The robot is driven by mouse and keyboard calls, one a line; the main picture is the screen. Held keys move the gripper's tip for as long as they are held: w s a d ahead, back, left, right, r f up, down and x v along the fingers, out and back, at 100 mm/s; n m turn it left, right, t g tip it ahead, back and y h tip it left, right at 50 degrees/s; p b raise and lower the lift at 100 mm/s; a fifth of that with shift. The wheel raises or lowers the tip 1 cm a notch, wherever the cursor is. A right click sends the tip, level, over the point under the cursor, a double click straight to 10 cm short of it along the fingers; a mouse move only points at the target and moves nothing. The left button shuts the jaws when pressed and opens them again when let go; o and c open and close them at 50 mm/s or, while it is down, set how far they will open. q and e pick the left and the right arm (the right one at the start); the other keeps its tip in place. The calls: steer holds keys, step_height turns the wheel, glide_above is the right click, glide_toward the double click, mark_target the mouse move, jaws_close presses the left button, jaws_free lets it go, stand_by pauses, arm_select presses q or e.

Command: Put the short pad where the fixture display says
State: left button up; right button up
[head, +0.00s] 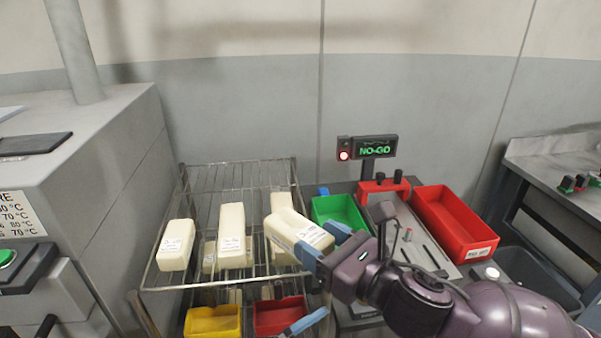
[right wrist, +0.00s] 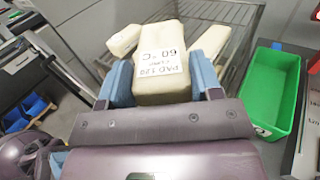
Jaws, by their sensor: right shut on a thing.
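My right gripper (head: 328,258) is shut on a cream pad (head: 287,230), held at the right edge of the wire rack. In the right wrist view the pad (right wrist: 170,50) sits between blue fingers (right wrist: 160,90), its label reading "PAD 120" and "60 °C". The fixture display (head: 375,150) reads "NO-GO" in green, with a lit red lamp (head: 344,155) beside it. An open green bin (head: 340,211) and a larger open red bin (head: 455,225) flank the grey fixture (head: 425,243).
Several other cream pads (head: 176,245) stand or lie on the wire rack (head: 160,283). A yellow bin (head: 213,321) and a small red bin (head: 280,317) are below. A grey cabinet (head: 110,150) stands left; another bench (head: 560,170) stands right.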

arm_select(q)
step_height(320, 180, up, 18)
steer(key=s+d+f+n+g+h, duration=0.1)
steer(key=s+d+n+g+h, duration=0.15)
steer(key=g, duration=1.15)
steer(key=w+d+r+n+g+y, duration=0.2)
steer(key=d+r+n+g, duration=0.25)
steer(key=r, duration=0.45)
steer(key=w+d+r+n+g+y, duration=0.25)
steer(key=d+r, duration=0.25)
steer(key=r, duration=0.5)
steer(key=m+t+y, duration=1.4)
steer(key=m+y, duration=0.4)
steer(key=y, duration=0.2)
glide_above(300, 224)
step_height(300, 224, down, 20)
steer(key=shift+s+d+f, duration=0.1)
steer(key=shift+s, duration=0.05)
steer(key=shift+f, duration=0.55)
step_height(300, 224, down, 11)
